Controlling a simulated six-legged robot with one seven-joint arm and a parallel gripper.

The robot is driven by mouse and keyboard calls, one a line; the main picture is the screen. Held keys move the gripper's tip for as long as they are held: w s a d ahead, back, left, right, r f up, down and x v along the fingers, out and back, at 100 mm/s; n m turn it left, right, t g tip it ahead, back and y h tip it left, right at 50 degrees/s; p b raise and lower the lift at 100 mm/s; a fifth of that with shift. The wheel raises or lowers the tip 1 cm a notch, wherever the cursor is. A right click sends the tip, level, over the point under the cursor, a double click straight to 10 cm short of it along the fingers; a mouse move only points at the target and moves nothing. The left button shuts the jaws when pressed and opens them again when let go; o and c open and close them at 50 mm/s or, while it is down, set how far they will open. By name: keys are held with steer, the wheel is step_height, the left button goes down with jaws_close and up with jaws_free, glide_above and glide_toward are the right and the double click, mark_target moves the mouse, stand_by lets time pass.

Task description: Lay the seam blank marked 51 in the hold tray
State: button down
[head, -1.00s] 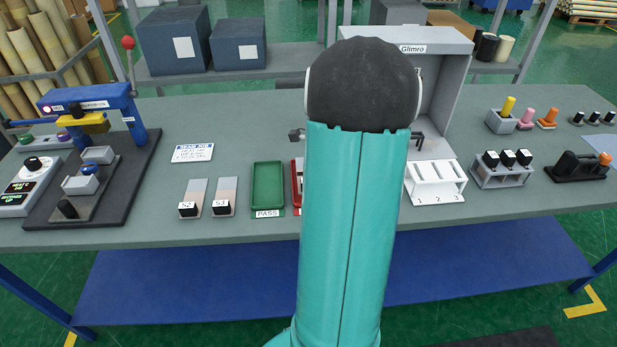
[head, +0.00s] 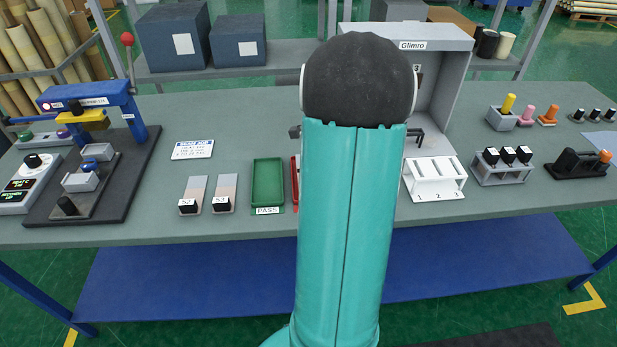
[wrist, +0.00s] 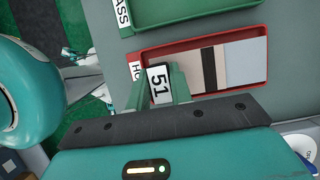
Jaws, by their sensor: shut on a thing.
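My gripper (wrist: 165,88) is shut on the black tag block of the seam blank marked 51 (wrist: 232,62). The blank is a flat pale panel with a black band across it. In the wrist view it lies within the outline of the red hold tray (wrist: 185,41); I cannot tell whether it touches the tray floor. The tray's label is partly covered by my gripper. In the head view my arm hides the gripper, the blank and nearly all of the hold tray, leaving a red sliver (head: 295,182).
The green PASS tray (head: 268,183) stands just left of the hold tray. Two other seam blanks (head: 194,192) (head: 223,192) lie left of that. A white slotted rack (head: 434,179) and a grey Glimro booth (head: 447,90) stand to the right. A blue press (head: 95,110) is at the left.

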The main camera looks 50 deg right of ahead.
steer(key=shift+f, duration=0.15)
steer(key=shift+f, duration=1.25)
steer(key=c, duration=1.2)
jaws_free()
steer(key=shift+o, duration=0.2)
steer(key=shift+s+a, duration=0.1)
steer(key=v, duration=1.3)
steer(key=shift+d+r, duration=0.25)
steer(key=shift+r, duration=0.15)
